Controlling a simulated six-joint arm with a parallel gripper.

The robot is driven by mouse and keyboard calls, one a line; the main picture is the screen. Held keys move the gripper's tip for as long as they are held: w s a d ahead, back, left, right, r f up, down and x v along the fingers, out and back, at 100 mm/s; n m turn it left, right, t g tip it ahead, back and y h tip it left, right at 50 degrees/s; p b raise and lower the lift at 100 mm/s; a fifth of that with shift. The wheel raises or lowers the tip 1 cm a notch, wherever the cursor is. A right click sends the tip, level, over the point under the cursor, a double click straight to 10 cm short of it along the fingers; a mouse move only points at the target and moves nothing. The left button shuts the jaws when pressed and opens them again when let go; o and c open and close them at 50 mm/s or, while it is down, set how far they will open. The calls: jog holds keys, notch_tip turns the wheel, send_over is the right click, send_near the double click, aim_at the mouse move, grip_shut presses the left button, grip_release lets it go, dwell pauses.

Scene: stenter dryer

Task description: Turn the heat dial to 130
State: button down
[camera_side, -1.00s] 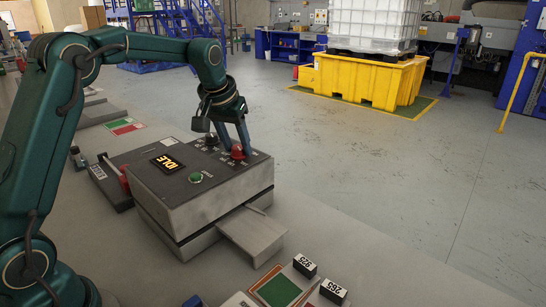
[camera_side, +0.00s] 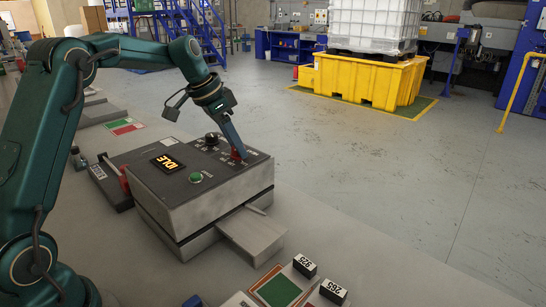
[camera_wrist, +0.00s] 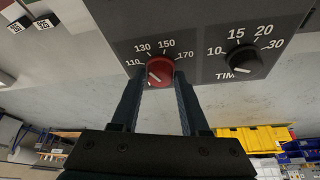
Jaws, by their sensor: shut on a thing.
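The red heat dial (camera_wrist: 160,70) sits on the control box's dark panel, with the marks 110, 130, 150 and 170 around it in the wrist view. A pale pointer line shows on its face, but I cannot tell exactly which mark it points to. My gripper (camera_wrist: 158,84) is shut on the dial, one finger on each side. In the side view my gripper (camera_side: 238,152) reaches down at a tilt to the panel's far right part and hides most of the red dial (camera_side: 236,154).
A black time dial (camera_wrist: 244,62) sits beside the heat dial, marked 10 to 30. The box also carries a display (camera_side: 167,163) reading IDLE and a green button (camera_side: 195,177). A red-handled lever (camera_side: 124,178) stands left of the box. Number blocks (camera_side: 304,265) lie in front.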

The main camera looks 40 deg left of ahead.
aim_at(228, 159)
jog(key=shift+m+h, duration=0.3)
jog(key=shift+m, duration=0.3)
jog(key=shift+c, duration=2.1)
grip_release()
jog(key=shift+v, duration=2.6)
